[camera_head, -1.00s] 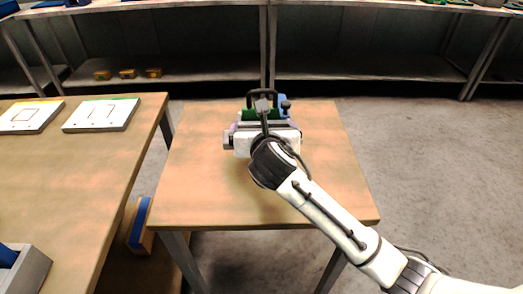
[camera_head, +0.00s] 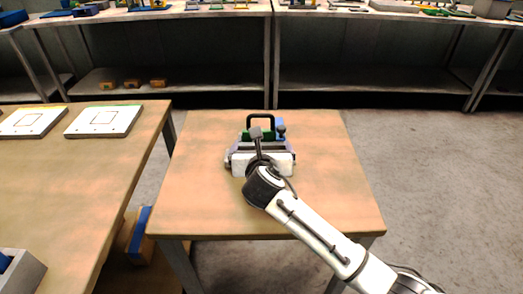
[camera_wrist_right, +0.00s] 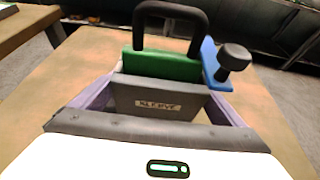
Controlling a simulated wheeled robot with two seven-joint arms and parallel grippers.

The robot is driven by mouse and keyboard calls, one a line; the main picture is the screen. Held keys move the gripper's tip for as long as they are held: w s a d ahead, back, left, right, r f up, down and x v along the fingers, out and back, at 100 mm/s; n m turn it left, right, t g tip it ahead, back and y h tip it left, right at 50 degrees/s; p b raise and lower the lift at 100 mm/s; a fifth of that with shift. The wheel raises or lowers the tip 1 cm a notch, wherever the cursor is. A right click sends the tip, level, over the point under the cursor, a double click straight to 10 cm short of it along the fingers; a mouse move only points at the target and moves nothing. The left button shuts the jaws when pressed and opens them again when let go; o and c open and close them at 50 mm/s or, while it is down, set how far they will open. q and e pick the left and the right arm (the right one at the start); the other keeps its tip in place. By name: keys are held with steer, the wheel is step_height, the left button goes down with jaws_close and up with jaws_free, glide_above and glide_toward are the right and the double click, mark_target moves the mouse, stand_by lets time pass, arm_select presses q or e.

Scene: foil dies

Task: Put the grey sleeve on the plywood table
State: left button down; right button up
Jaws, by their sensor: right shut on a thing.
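My right gripper (camera_head: 262,146) is over the middle of the small plywood table (camera_head: 205,205) in the head view. In the right wrist view its purple fingers stand on both sides of a grey labelled block, which looks like the grey sleeve (camera_wrist_right: 170,104), and they are shut on it. Directly behind the sleeve are a green block (camera_wrist_right: 160,65) with a black handle and a blue part (camera_wrist_right: 217,75) with a black knob. I cannot tell whether these are joined to the sleeve, or whether it touches the tabletop. My left gripper is not in view.
A larger table (camera_head: 90,190) stands at the left with two white plates (camera_head: 104,121) and a grey bin (camera_head: 25,280). Shelving (camera_head: 200,85) with small boxes runs along the back. The small table is bare around the gripper.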

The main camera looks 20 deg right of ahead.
steer(key=shift+w+f, duration=0.1)
steer(key=shift+f, duration=0.05)
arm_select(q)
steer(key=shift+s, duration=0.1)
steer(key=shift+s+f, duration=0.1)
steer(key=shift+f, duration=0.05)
arm_select(e)
steer(key=o, duration=0.9)
steer(key=shift+f, duration=0.15)
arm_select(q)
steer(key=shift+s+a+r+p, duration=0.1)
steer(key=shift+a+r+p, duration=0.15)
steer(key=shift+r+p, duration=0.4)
arm_select(e)
steer(key=v, duration=1.2)
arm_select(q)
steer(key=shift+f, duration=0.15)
arm_select(e)
steer(key=shift+s+f, duration=0.1)
steer(key=shift+s, duration=0.1)
